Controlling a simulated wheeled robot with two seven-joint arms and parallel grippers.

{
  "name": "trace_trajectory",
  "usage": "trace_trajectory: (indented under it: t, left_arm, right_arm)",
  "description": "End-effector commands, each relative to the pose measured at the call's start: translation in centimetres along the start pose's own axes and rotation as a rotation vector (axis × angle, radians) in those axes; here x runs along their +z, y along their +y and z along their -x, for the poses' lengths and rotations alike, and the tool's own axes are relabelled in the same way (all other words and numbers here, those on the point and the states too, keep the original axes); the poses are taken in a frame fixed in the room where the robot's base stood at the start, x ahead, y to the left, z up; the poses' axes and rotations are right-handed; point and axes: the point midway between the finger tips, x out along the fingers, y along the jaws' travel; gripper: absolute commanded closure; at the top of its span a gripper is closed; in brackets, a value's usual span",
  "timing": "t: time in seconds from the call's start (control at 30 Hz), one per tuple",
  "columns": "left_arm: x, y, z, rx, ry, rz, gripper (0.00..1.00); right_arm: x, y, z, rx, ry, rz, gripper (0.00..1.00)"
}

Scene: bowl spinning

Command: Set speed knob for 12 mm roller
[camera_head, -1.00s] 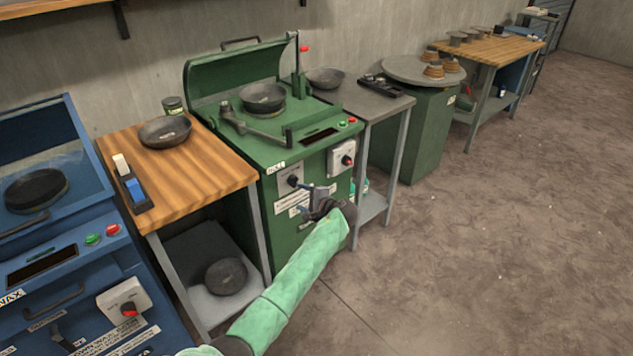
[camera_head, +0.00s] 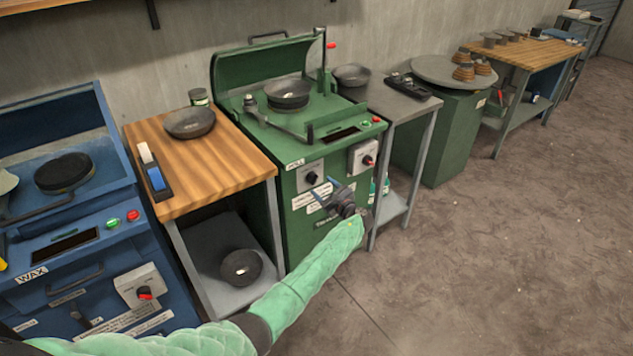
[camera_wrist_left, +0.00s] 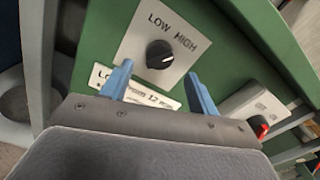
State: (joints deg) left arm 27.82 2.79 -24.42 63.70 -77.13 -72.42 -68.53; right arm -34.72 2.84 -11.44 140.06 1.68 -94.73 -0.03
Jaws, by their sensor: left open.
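The black speed knob (camera_head: 311,178) sits on a pale plate on the front of the green machine (camera_head: 300,225). In the left wrist view the knob (camera_wrist_left: 160,55) shows between the words LOW and HIGH, with its white pointer mark toward the HIGH side. My left gripper (camera_head: 322,190) is open in front of the panel, just below and to the right of the knob. In the left wrist view its blue fingers (camera_wrist_left: 160,85) stand apart, with the knob framed beyond and between their tips, not touched. A label below the knob is partly hidden; "12" is readable. My right gripper is not in view.
A red-knobbed switch box (camera_head: 363,158) is on the same panel to the right; it also shows in the wrist view (camera_wrist_left: 258,115). A wooden-topped table (camera_head: 240,165) and blue machine (camera_head: 60,290) stand left. A grey side table (camera_head: 395,98) stands right.

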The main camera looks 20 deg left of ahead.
Motion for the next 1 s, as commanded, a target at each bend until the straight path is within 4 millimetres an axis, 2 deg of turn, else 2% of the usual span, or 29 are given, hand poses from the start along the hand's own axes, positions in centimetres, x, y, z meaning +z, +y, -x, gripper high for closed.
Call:
trace_trajectory:
  t: [0.1,0.3,0.7,0.77,0.93,1.0]
  left_arm:
    - [0.1,0.0,-1.9,0.001,0.0,-0.001,0.4]
    - [0.1,0.1,-4.1,0.002,0.0,0.001,0.4]
    - [0.0,0.1,-4.8,0.001,0.001,0.002,0.4]
    - [0.0,0.1,-4.8,0.001,0.001,0.002,0.5]
    - [0.0,0.1,-4.8,0.001,0.001,0.002,0.83]
    - [-0.1,0.1,-4.8,0.001,0.001,0.002,0.84]
  right_arm:
    - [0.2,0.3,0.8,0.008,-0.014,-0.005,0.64]
    - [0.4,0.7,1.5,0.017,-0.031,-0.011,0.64]
    - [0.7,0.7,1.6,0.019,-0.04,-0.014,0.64]
    - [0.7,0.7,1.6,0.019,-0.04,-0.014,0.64]
    - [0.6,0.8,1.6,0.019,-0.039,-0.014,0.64]
    - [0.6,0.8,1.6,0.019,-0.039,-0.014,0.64]
